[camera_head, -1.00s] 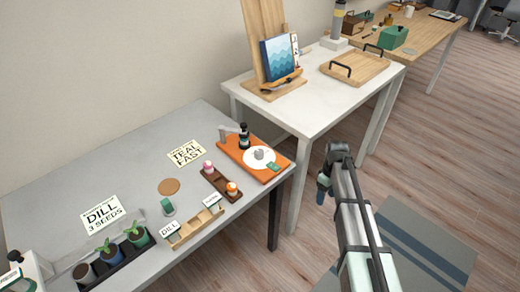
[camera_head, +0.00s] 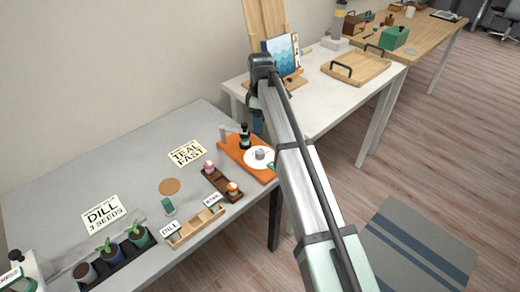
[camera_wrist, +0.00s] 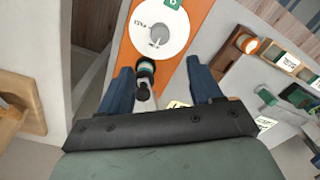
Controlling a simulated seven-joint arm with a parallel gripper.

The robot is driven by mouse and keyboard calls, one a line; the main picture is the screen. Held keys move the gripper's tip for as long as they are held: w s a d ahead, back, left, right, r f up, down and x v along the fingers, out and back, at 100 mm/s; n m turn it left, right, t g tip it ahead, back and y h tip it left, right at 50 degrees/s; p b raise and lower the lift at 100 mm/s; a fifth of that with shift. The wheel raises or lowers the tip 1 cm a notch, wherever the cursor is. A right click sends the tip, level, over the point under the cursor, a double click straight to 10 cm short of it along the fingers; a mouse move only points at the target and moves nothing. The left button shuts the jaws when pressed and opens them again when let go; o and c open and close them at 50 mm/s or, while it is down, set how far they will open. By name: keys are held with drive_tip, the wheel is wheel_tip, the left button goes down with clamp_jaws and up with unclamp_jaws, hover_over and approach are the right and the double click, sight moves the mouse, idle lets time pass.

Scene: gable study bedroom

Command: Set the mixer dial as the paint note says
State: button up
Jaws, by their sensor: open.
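The mixer is an orange board (camera_head: 233,149) on the grey table, with a white round dial (camera_head: 249,160) and a grey knob (camera_head: 260,154) in its middle. In the wrist view the dial (camera_wrist: 176,40) is at the top, with small lettering at its left and a green tag (camera_wrist: 175,3) at its edge. A dark bottle (camera_head: 244,140) stands on the board; it also shows between my fingers in the wrist view (camera_wrist: 146,68). The paint note (camera_head: 187,153) reads "TEAL FAST". My gripper (camera_wrist: 159,68) is open and empty above the board, apart from the knob.
A brown rack (camera_head: 220,184) with pink and orange pots stands beside the mixer. Nearby are a wooden tray (camera_head: 194,227), a green block (camera_head: 168,205), a cork disc (camera_head: 169,187), a "DILL 3 SEEDS" note (camera_head: 103,214) and seedling pots. A white table (camera_head: 330,95) stands behind.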

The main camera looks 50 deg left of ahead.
sight(260, 151)
wheel_tip(260, 151, down, 13)
drive_tip(key=shift+s+d+f, duration=0.15)
idle(0.4)
drive_tip(key=shift+c, duration=0.3)
drive_tip(key=c, duration=1)
